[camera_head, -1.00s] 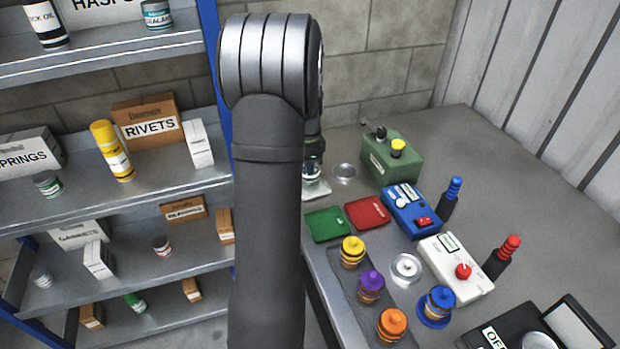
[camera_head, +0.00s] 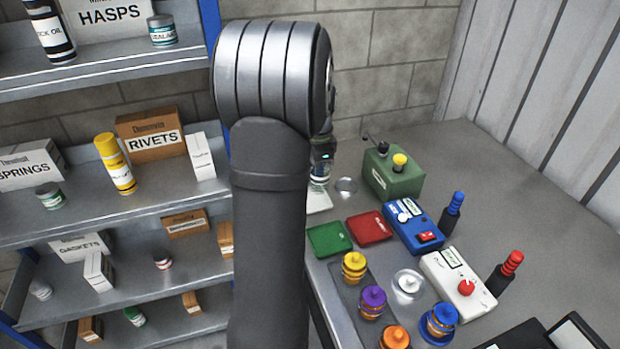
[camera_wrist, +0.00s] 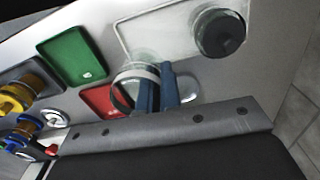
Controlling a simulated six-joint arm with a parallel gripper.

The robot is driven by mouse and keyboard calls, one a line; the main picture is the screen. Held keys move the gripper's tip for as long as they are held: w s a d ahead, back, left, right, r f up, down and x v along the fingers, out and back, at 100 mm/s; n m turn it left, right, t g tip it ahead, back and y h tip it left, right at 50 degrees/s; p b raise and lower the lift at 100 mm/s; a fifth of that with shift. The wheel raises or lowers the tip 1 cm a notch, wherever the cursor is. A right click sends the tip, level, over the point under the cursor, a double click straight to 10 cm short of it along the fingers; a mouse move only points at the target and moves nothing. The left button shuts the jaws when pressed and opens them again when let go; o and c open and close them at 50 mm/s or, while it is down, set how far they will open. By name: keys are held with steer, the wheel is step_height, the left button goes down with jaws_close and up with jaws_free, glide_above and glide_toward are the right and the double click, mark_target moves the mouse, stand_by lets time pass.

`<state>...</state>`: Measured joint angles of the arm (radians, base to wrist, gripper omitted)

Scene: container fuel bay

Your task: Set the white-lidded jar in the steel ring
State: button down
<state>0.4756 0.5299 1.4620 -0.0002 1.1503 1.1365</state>
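In the wrist view, a clear jar with a white rim (camera_wrist: 128,73) shows at my gripper (camera_wrist: 158,92). The two blue fingers look closed against its side, partly hiding it. I take it for the white-lidded jar. In the head view my arm hides most of the gripper (camera_head: 321,150); a glassy jar shape (camera_head: 320,172) shows at its lower end. A round steel piece, apparently the steel ring (camera_head: 346,186), lies flat on the bench just right of it. The ring also shows beside the fingers in the wrist view (camera_wrist: 187,88) and looks empty.
A pale tray (camera_head: 317,203) is near the ring; a dark-lidded jar (camera_wrist: 218,32) shows there in the wrist view. Green (camera_head: 328,239) and red (camera_head: 370,228) pads, a green box (camera_head: 392,176) and a blue box (camera_head: 413,226) surround the area. Shelves stand left.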

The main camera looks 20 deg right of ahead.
steer(key=s+d+r, duration=0.5)
steer(key=s, duration=0.2)
steer(key=shift+w+d+f, duration=0.8)
steer(key=shift+w+f, duration=0.7)
steer(key=shift+w, duration=0.3)
steer(key=shift+w+d+f, duration=0.8)
steer(key=shift+w+f, duration=0.65)
steer(key=shift+w, duration=0.3)
steer(key=shift+w+d+f, duration=0.8)
steer(key=shift+w+f, duration=0.7)
steer(key=shift+w, duration=0.3)
steer(key=shift+f, duration=0.7)
steer(key=c, duration=1.1)
jaws_free()
steer(key=shift+c, duration=0.2)
